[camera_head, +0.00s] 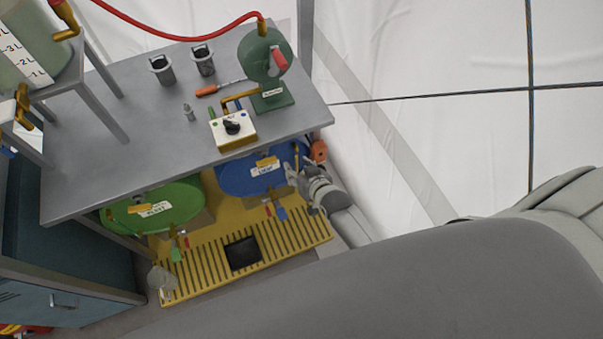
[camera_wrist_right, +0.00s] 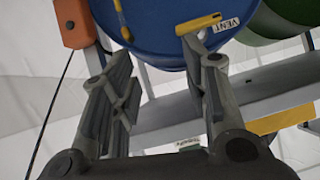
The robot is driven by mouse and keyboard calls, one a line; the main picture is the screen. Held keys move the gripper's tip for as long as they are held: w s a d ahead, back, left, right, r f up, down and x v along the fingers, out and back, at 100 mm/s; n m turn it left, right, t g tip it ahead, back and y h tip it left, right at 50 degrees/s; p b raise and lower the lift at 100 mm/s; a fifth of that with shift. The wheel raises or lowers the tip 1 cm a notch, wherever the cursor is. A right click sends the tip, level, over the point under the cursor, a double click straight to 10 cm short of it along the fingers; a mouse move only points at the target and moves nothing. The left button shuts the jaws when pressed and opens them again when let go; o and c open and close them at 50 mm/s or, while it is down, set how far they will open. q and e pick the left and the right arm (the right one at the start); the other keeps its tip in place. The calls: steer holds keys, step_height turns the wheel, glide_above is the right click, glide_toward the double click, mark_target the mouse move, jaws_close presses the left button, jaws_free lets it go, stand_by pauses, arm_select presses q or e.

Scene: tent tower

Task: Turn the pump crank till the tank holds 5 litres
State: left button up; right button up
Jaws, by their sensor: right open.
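The green pump (camera_head: 266,70) stands at the right end of the grey bench (camera_head: 150,110), with its red crank handle (camera_head: 279,58) on the upper right side. The tank (camera_head: 35,45) is at the top left, cut off by the picture edge. Its scale shows marks from 1 L to 3 L; the liquid level cannot be read. My right gripper (camera_head: 297,173) is low in front of the blue drum, below the bench edge and well away from the crank. In the wrist view its fingers (camera_wrist_right: 153,55) are apart with nothing between them. My left gripper is not in view.
A red hose (camera_head: 180,37) runs from the pump towards the tank. A selector box (camera_head: 233,130), a screwdriver (camera_head: 208,90) and two dark cups (camera_head: 203,60) are on the bench. Below are a green drum (camera_head: 180,200) and a blue drum (camera_head: 235,180) on a yellow grate (camera_head: 205,275).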

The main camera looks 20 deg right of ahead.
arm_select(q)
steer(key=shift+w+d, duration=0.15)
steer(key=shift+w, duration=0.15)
arm_select(e)
steer(key=shift+s+d+f+g, duration=0.15)
steer(key=shift+s+f, duration=0.2)
steer(key=shift+f, duration=0.4)
steer(key=shift+s+f+g, duration=0.15)
steer(key=shift+s+f, duration=0.2)
steer(key=shift+f, duration=0.4)
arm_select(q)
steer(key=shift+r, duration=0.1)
